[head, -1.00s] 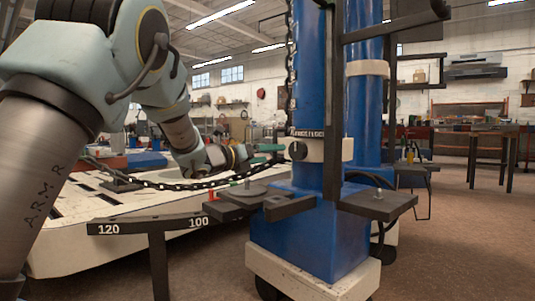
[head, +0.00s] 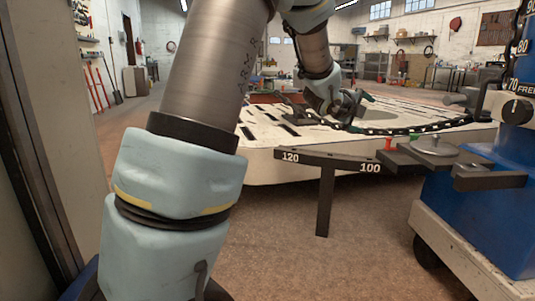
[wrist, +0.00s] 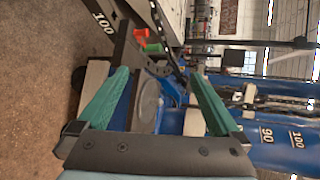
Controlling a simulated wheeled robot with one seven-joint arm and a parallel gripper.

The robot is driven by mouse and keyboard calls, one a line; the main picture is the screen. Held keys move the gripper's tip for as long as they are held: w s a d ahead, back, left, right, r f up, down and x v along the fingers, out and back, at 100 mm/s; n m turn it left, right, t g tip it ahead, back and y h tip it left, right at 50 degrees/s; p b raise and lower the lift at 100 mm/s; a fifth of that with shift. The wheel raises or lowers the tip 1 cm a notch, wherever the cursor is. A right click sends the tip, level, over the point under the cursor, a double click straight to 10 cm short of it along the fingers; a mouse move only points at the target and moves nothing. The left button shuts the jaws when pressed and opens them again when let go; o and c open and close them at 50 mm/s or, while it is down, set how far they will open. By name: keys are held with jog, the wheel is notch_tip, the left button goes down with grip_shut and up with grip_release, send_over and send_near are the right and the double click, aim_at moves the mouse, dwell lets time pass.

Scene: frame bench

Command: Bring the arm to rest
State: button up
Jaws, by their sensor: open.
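My arm spans the head view from the bottom left up to the top middle and bends down over the white frame bench (head: 270,165). My gripper (head: 345,108) shows small and dark at its end, above the bench deck near a black chain (head: 425,129). In the wrist view my gripper (wrist: 158,74) has two green fingers spread wide apart with nothing held between them. Beyond them are a round grey pad (wrist: 148,103) and blue metalwork. Whether the gripper touches the chain or bench cannot be told.
A dark beam marked 120 and 100 (head: 325,160) stands on a post in front of the bench. A blue pulling tower (head: 475,205) on a pale wheeled base stands at the right. A small red piece (head: 388,144) sits near the beam's end. Brown floor lies open at the front.

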jog(key=s+a+f+n+g+y+p, duration=0.1)
jog(key=s+a+f+n+y, duration=0.15)
jog(key=a+n, duration=0.4)
jog(key=s+a+f+n+y+p, duration=0.1)
jog(key=a+f+n+y+p, duration=0.2)
jog(key=a, duration=0.6)
jog(key=s+a+f+n+g+y, duration=0.1)
jog(key=s+a+n+y, duration=0.15)
jog(key=a+n, duration=0.45)
jog(key=s+a+f+n+g+y+p, duration=0.1)
jog(key=s+a+f+n+g+p, duration=0.15)
jog(key=s+a+n, duration=0.5)
jog(key=s+a+f+n+g+y+p, duration=0.15)
jog(key=s+a+n+g, duration=0.3)
jog(key=s, duration=0.65)
notch_tip(320, 180, up, 38)
jog(key=p, duration=3.8)
jog(key=shift+w+r+t, duration=0.25)
jog(key=shift+w+t, duration=0.05)
jog(key=shift+w, duration=0.1)
